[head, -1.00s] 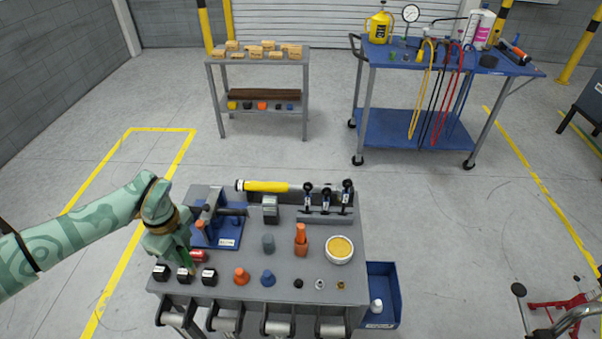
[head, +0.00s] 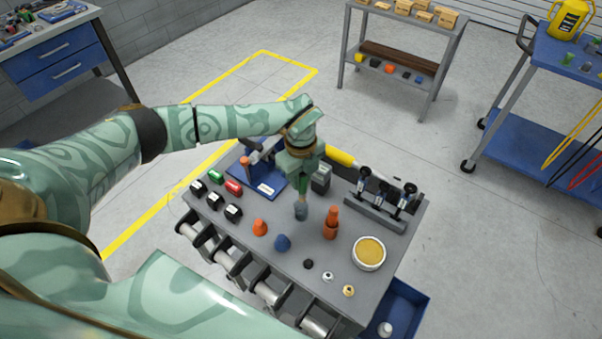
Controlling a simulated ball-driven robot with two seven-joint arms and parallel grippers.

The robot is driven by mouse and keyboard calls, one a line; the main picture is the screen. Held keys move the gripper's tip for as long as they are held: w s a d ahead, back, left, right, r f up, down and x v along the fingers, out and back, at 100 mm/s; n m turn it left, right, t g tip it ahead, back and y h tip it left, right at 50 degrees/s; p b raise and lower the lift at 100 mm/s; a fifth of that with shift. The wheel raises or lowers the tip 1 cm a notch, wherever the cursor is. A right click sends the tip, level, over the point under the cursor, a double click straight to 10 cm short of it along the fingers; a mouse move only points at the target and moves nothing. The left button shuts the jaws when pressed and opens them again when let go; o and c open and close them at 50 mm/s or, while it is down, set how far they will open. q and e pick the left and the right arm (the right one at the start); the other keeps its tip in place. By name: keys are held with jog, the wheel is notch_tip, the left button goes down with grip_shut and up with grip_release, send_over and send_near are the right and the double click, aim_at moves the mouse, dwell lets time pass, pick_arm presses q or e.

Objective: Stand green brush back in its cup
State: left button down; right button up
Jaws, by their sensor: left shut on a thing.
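My left gripper (head: 303,178) points down over the middle of the bench, shut on the green brush (head: 303,186). The fingers hide much of the brush. Its pale lower end (head: 301,198) points down at the grey cup (head: 301,212), which stands upright on the bench. The brush end overlaps the cup's top in the picture; I cannot tell whether it is inside or just above it. My right gripper is out of view.
An orange brush in its orange holder (head: 331,222) stands close to the right of the cup. A blue fixture (head: 262,184) and a grey block (head: 321,178) stand behind. A white bowl (head: 369,253) is at the right. Small parts lie along the front.

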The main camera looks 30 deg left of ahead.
pick_arm(q)
jog(key=shift+f, duration=0.3)
jog(key=shift+a, duration=0.1)
jog(key=shift+s, duration=0.1)
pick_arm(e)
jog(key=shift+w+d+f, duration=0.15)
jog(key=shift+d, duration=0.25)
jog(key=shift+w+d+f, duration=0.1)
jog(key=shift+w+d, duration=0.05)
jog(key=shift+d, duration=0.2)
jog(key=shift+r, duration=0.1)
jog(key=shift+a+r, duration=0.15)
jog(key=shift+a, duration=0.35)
pick_arm(q)
jog(key=shift+p, duration=0.35)
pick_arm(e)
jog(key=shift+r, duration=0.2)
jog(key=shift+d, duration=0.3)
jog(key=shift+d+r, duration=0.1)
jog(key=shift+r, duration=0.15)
